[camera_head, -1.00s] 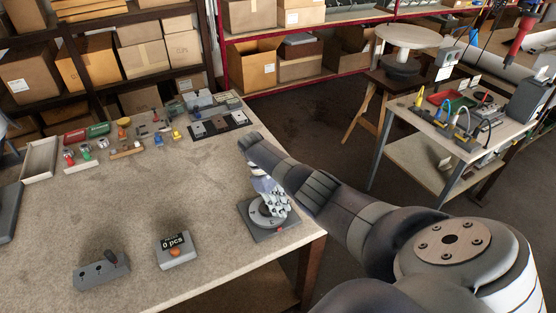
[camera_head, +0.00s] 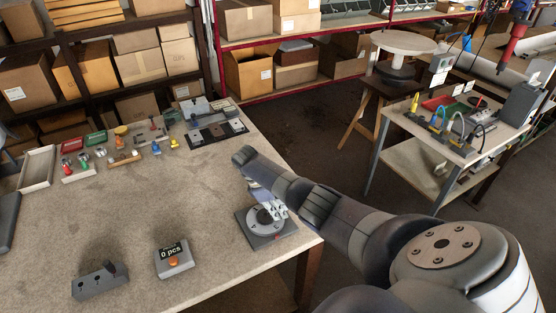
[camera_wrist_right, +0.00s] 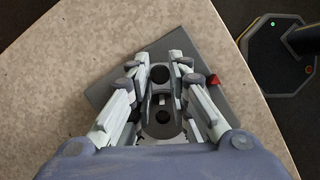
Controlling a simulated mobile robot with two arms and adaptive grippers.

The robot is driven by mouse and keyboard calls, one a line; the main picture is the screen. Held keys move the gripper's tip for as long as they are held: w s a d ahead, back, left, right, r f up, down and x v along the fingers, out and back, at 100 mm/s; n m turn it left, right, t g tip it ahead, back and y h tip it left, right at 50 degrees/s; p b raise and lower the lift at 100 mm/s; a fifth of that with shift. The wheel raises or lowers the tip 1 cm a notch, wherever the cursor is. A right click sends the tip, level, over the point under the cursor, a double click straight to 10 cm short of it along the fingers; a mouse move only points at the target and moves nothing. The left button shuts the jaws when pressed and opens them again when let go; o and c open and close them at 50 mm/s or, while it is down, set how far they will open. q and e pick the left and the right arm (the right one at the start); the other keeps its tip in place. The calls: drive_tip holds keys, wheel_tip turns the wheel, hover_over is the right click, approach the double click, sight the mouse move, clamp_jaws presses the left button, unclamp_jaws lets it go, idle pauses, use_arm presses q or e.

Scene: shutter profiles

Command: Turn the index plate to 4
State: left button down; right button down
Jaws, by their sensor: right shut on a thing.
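The index plate (camera_head: 264,230) is a grey round disc on a dark grey square base (camera_head: 256,244) near the table's right front corner. A small red mark (camera_head: 278,237) sits at its front edge; it also shows in the right wrist view (camera_wrist_right: 214,80). My right gripper (camera_head: 271,212) is over the disc with its fingers down on it. In the right wrist view, its fingers (camera_wrist_right: 155,66) straddle a dark part with round holes in the middle of the plate and are shut on it. Any numbers on the plate are hidden or too small to read. My left gripper is out of view.
Small parts and trays lie at the back. The middle of the table (camera_head: 170,195) is clear. My right arm spans the right edge.

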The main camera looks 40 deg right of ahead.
drive_tip(key=shift+w+d+r+n+t+h, duration=0.1)
drive_tip(key=shift+w+d+n+t+h, duration=0.15)
drive_tip(key=shift+n, duration=0.5)
drive_tip(key=shift+w+d+n+t+h, duration=0.2)
drive_tip(key=shift+w+n+t, duration=0.1)
drive_tip(key=shift+n, duration=0.45)
drive_tip(key=shift+w+d+n+t+h, duration=0.15)
drive_tip(key=shift+w+n+t, duration=0.25)
drive_tip(key=shift+n, duration=0.7)
drive_tip(key=shift+w+d+n+t+h, duration=0.1)
drive_tip(key=shift+w+n+t, duration=0.3)
drive_tip(key=shift+n, duration=0.7)
drive_tip(key=shift+w+n+t, duration=0.35)
drive_tip(key=shift+n, duration=0.55)
drive_tip(key=shift+w+n+t, duration=0.3)
drive_tip(key=shift+w+n, duration=0.05)
drive_tip(key=shift+n, duration=0.55)
drive_tip(key=shift+w+a+r+n+t, duration=0.15)
drive_tip(key=shift+w+n+t, duration=0.2)
drive_tip(key=shift+n, duration=0.55)
drive_tip(key=shift+w+a+f+n+t, duration=0.1)
drive_tip(key=shift+w+n+t, duration=0.25)
drive_tip(key=shift+n, duration=0.55)
drive_tip(key=shift+r+y, duration=0.1)
drive_tip(key=shift+y, duration=0.3)
drive_tip(key=c, duration=1.5)
unclamp_jaws()
drive_tip(key=shift+a, duration=0.1)
drive_tip(key=shift+a, duration=0.1)
